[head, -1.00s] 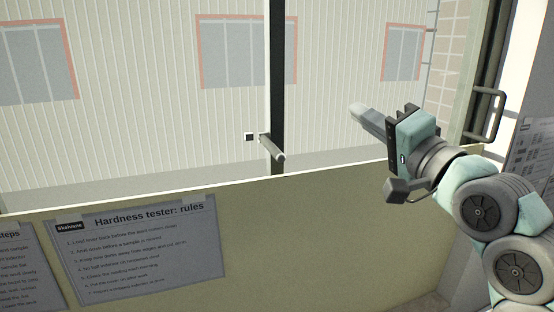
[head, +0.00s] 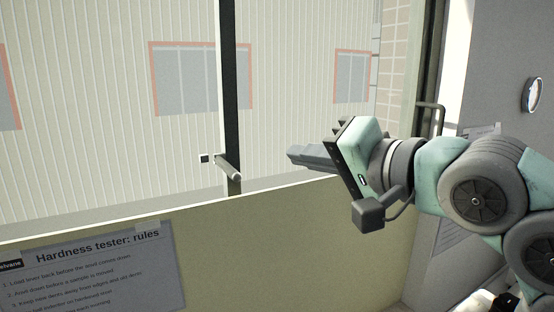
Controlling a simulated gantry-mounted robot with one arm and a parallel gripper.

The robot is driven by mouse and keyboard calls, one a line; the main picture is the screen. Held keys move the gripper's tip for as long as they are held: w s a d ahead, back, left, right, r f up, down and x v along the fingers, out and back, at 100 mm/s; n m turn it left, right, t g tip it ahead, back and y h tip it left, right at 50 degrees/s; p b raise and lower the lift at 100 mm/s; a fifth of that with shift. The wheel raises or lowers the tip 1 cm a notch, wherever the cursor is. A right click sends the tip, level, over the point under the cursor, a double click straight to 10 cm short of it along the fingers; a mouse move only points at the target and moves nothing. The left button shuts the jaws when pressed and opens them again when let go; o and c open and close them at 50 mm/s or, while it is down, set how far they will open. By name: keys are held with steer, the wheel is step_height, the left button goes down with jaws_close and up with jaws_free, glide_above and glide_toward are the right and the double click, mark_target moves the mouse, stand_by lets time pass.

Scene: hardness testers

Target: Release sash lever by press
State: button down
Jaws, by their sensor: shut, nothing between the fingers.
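The sash lever (head: 228,167) is a short grey bar on the dark upright (head: 231,90) of the window, just above the sill. A small black square with a pale edge (head: 206,158) sits just left of it. My gripper (head: 291,155) is to the right of the lever, at about its height in the picture, with its fingers pointing left toward it. The fingers are shut and empty. A visible gap separates the fingertips from the lever; how far apart they are in depth I cannot tell.
A yellowish panel (head: 300,240) fills the space below the sill and carries a rules sheet (head: 95,270) at left. A handle (head: 433,116) on a dark frame stands behind my arm. A round object (head: 532,95) hangs on the right wall. The space between lever and gripper looks clear.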

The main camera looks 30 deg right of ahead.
steer(key=p, duration=0.3)
glide_toward(225, 166)
steer(key=w+d+r, duration=0.2)
steer(key=w+d, duration=0.2)
steer(key=w, duration=0.1)
steer(key=shift+w+a+f+p, duration=0.15)
steer(key=shift+a+f+p, duration=0.35)
steer(key=shift+a+f, duration=0.85)
